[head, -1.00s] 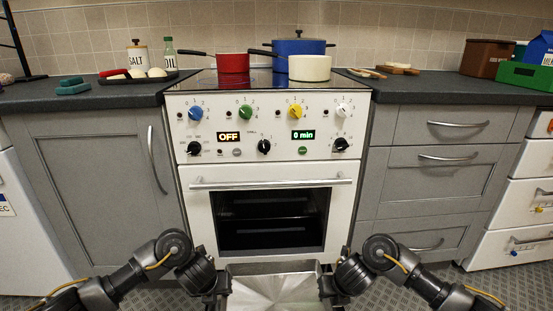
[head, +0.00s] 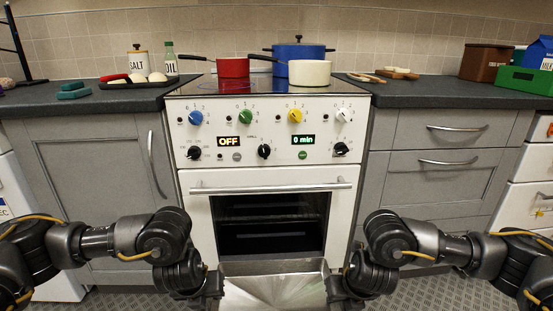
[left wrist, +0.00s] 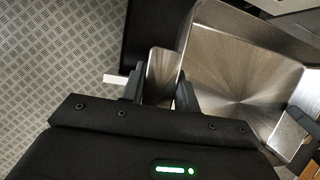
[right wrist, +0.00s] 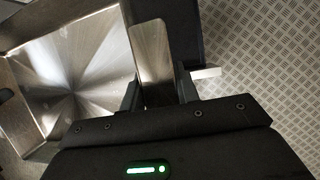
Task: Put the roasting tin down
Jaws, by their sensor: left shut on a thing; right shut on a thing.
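The roasting tin (head: 274,289) is a shiny, empty metal tin, held in front of the oven at the bottom of the head view. My left gripper (head: 213,297) is shut on the tin's left handle; the left wrist view shows this handle (left wrist: 160,75) between the fingers. My right gripper (head: 334,294) is shut on the right handle, which shows between the fingers in the right wrist view (right wrist: 152,62). The tin looks about level. Its near edge is cut off in the head view.
The oven (head: 270,215) has a dark window and a bar handle (head: 270,187). A red pot (head: 233,68), a blue pot (head: 300,58) and a cream pot (head: 309,73) stand on the hob. The left worktop (head: 75,97) has bare room at its front, as does the right worktop (head: 425,93).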

